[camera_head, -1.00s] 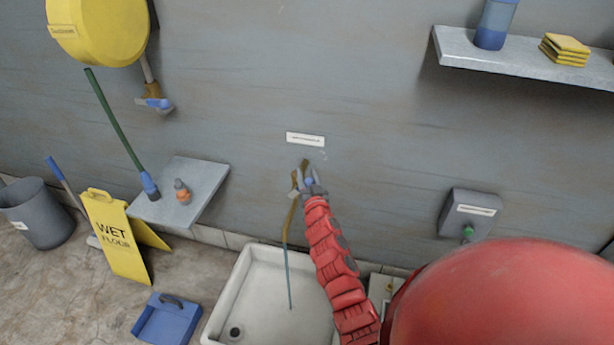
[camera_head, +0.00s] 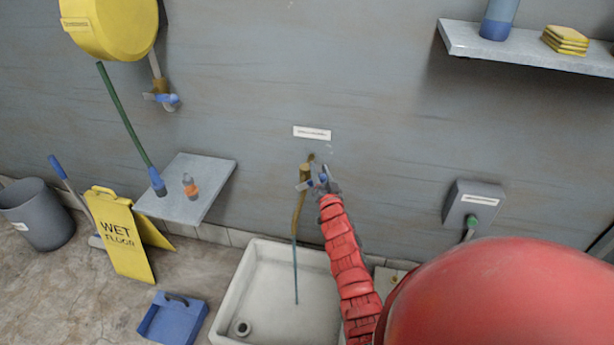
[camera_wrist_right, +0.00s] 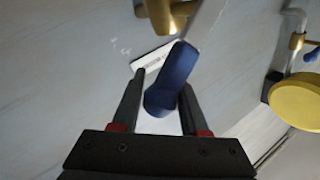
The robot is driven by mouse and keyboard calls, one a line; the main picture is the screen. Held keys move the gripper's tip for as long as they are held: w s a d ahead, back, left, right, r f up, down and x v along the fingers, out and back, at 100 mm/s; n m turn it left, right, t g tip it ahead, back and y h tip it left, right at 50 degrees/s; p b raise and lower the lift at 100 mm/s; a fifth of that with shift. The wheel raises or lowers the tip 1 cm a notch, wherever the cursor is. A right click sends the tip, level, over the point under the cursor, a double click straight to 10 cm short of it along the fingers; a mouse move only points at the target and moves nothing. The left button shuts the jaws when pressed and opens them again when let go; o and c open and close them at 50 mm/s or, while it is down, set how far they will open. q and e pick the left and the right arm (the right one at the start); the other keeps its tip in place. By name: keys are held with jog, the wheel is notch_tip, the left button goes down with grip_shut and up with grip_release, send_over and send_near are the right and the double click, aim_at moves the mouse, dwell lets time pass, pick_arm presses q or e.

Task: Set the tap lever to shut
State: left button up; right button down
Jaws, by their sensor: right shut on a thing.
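The brass tap (camera_head: 302,182) is on the grey wall below a small white label (camera_head: 312,133). A thin blue stream of water (camera_head: 296,270) runs from its spout into the white sink (camera_head: 262,252). My right gripper (camera_head: 322,181) is at the tap's right side. In the right wrist view, the blue tap lever (camera_wrist_right: 173,78) lies between the fingers of my right gripper (camera_wrist_right: 160,98), which is shut on it. The brass tap body (camera_wrist_right: 162,14) shows beyond it, cut off by the top edge. My left gripper is out of view.
A small shelf (camera_head: 212,185) holds a bottle (camera_head: 190,187). A wall box (camera_head: 473,202) and a high shelf (camera_head: 460,40) are at right. A wet-floor sign (camera_head: 120,240) stands left.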

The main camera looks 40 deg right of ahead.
jog(key=shift+s+d+f+m+b, duration=0.1)
jog(key=shift+s+f+m+b, duration=0.05)
jog(key=shift+f+m+b, duration=0.15)
jog(key=shift+s+d+f+m+b, duration=0.1)
jog(key=shift+f+m, duration=0.1)
jog(key=shift+f, duration=0.2)
jog(key=shift+s+d+f+m+t+h+b, duration=0.1)
jog(key=shift+s+f+m+t+h+b, duration=0.05)
jog(key=shift+f+m+t+h+b, duration=0.3)
jog(key=shift+s+d+f+m+b, duration=0.2)
jog(key=shift+m+b, duration=0.1)
jog(key=shift+m, duration=0.25)
jog(key=shift+s+d+f+m+b, duration=0.15)
jog(key=shift+m+b, duration=0.15)
jog(key=shift+m, duration=0.2)
jog(key=shift+s+d+f+m+h+b, duration=0.1)
jog(key=shift+f+m+h+b, duration=0.35)
jog(key=shift+m+b, duration=0.3)
jog(key=shift+s+a+f+m+h+b, duration=0.1)
jog(key=shift+f+m+h+b, duration=0.35)
jog(key=shift+m, duration=0.4)
jog(key=shift+d+f+m+h+b, duration=0.1)
jog(key=shift+f+m+h+b, duration=0.3)
jog(key=shift+m+b, duration=0.35)
jog(key=shift+r, duration=0.1)
jog(key=c, duration=0.5)
grip_release()
jog(key=shift+w, duration=0.1)
jog(key=shift+r, duration=0.1)
